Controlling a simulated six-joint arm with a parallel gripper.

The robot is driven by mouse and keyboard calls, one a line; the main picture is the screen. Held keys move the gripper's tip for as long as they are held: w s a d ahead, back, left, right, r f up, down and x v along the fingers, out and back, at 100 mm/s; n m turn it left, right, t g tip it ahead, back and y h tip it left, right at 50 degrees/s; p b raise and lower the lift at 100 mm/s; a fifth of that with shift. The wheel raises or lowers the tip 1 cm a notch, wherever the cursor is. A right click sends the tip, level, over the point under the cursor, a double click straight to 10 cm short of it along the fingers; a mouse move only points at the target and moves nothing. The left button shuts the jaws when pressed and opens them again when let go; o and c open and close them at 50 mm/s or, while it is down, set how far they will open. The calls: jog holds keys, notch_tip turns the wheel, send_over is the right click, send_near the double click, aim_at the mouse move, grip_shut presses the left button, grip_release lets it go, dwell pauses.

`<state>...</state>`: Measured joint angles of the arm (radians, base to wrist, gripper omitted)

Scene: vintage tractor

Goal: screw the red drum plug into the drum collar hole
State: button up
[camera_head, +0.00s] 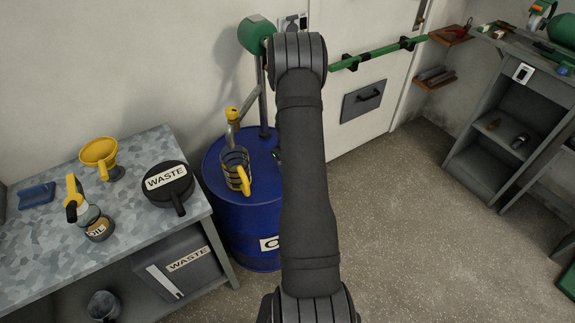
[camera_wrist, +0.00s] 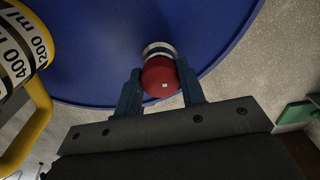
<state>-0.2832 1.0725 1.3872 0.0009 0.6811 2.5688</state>
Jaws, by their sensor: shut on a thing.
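In the wrist view the red drum plug (camera_wrist: 160,82) sits between the two blue fingers of my gripper (camera_wrist: 159,70), which is shut on it. The plug's round red top faces the camera, with a small pale square on it. Just beyond the plug is a silvery ring, the drum collar (camera_wrist: 157,48), on the blue drum lid (camera_wrist: 100,60). The plug lines up closely with the collar and overlaps it in view; I cannot tell how deep it sits. In the head view my arm hides the gripper, plug and collar, and part of the blue drum (camera_head: 240,215).
A measuring jug with a yellow handle (camera_head: 236,170) stands on the drum lid, close left of my gripper in the wrist view (camera_wrist: 18,60). A yellow-topped pump (camera_head: 232,116) stands behind it. A workbench (camera_head: 130,145) is on the left; open floor lies right.

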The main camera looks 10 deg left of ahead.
jog(key=shift+m, duration=0.8)
jog(key=shift+m, duration=0.9)
jog(key=o, duration=0.5)
jog(key=shift+n, duration=0.9)
jog(key=shift+n, duration=0.8)
